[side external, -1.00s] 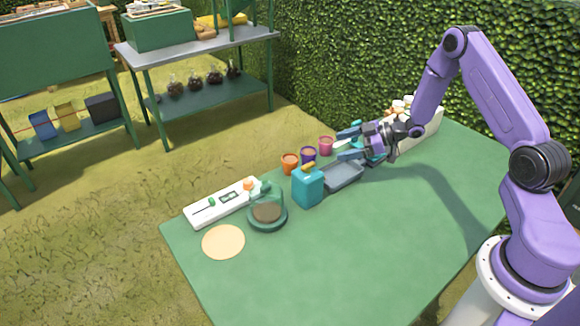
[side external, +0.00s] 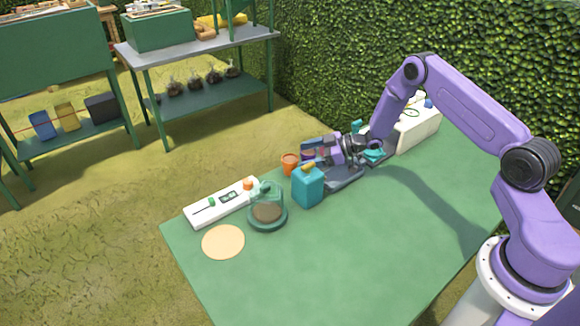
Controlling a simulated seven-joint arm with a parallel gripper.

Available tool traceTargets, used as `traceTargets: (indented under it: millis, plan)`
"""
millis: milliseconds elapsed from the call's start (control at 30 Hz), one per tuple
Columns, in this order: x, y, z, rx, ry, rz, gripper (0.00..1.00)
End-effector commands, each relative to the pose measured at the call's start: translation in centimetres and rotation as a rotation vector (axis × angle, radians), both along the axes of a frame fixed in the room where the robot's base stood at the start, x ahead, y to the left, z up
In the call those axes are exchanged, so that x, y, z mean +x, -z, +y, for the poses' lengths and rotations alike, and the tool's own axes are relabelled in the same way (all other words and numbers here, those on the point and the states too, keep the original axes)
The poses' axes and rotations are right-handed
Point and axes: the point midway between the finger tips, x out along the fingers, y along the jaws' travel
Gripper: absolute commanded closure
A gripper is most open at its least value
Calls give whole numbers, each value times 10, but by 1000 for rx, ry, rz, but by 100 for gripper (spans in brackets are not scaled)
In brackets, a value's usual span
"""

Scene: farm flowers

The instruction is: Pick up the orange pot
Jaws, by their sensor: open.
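The small orange pot (side external: 290,164) stands upright on the green table (side external: 330,265) near its back edge, left of my gripper. My gripper (side external: 306,156) is open, its fingers pointing left toward the orange pot and low over the table. The fingertips are close to the pot's right side; I cannot tell whether they touch it. The purple pot (side external: 308,154) beside it is mostly hidden by the fingers. The pink pot is hidden behind my gripper.
A teal can (side external: 308,186) stands just in front of the pots. A grey tray (side external: 345,182) lies under my gripper. A glass cloche (side external: 267,208), a white panel (side external: 222,203) and a round tan disc (side external: 223,242) are at left. A white box (side external: 418,130) stands behind. The table's front is clear.

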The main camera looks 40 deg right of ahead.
Motion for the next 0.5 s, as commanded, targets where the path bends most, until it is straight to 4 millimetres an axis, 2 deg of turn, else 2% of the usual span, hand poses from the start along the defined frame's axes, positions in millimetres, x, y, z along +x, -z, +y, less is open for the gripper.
traceTargets:
  millis: [300, 500]
  plan:
    - [25, 15, 25, -1, -3, -2, 20]
    - [34, 20, 33, -1, -1, 0, 20]
